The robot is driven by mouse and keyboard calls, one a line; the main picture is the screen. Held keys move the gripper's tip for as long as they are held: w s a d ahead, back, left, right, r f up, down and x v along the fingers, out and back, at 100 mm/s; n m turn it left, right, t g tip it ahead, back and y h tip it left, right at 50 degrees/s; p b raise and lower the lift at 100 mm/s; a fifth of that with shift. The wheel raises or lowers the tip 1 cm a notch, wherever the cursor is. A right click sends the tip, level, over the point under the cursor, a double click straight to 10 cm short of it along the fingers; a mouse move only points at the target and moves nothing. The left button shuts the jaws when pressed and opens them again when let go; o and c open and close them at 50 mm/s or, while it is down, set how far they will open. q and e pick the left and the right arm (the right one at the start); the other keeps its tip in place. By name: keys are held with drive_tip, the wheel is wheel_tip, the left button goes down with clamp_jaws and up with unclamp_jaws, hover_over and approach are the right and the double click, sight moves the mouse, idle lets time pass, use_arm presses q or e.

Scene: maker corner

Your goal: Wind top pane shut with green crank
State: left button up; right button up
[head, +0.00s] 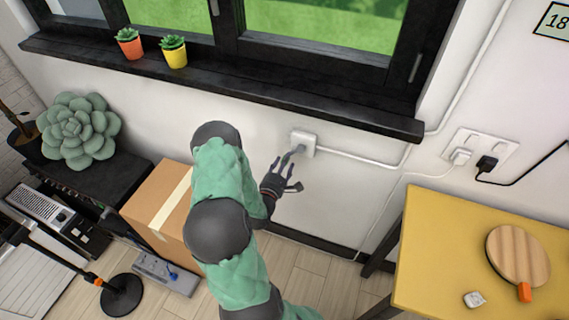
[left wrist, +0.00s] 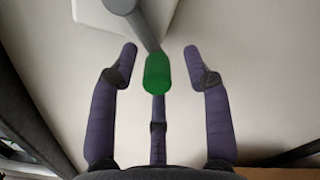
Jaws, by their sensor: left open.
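The green crank handle (left wrist: 158,75) shows in the left wrist view, on the end of a grey crank arm (left wrist: 143,25). In the head view a white box (head: 303,143) on the wall below the window sill bears the grey crank arm; the green handle is hidden or too small to tell there. My left gripper (head: 286,173) is open just below that box. In the left wrist view its purple fingers (left wrist: 161,60) stand on both sides of the green handle, apart from it. The window (head: 320,35) is cut off at the top, so I cannot tell the top pane's state. My right gripper is out of view.
A black sill (head: 230,85) with two potted succulents runs above the box. A cardboard box (head: 160,205) stands left of my arm. A yellow table (head: 440,250) with a round wooden board (head: 517,254) is at right. White conduit (head: 355,160) runs right from the wall box.

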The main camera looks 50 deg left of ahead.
use_arm(q)
drive_tip(key=shift+s, duration=0.1)
drive_tip(key=v, duration=1.2)
drive_tip(key=shift+w+d+f, duration=0.1)
drive_tip(key=shift+w+f, duration=0.05)
drive_tip(key=shift+w, duration=0.05)
drive_tip(key=w+d+f+m+g+h, duration=0.5)
drive_tip(key=w+d+f+m+h, duration=0.4)
drive_tip(key=d+f+m, duration=0.6)
drive_tip(key=s+d+f+m+g+h, duration=0.1)
drive_tip(key=s+d+m+g, duration=0.2)
drive_tip(key=d+m, duration=0.2)
drive_tip(key=s+d+f+m+g+h+p, duration=0.1)
drive_tip(key=d+m, duration=0.4)
drive_tip(key=d, duration=0.5)
drive_tip(key=s+d+f+m+g+h, duration=0.1)
drive_tip(key=s+d+m+g+h, duration=0.1)
drive_tip(key=s+d+m+g, duration=0.2)
drive_tip(key=d+m+g, duration=0.2)
drive_tip(key=d, duration=0.2)
drive_tip(key=shift+s, duration=0.35)
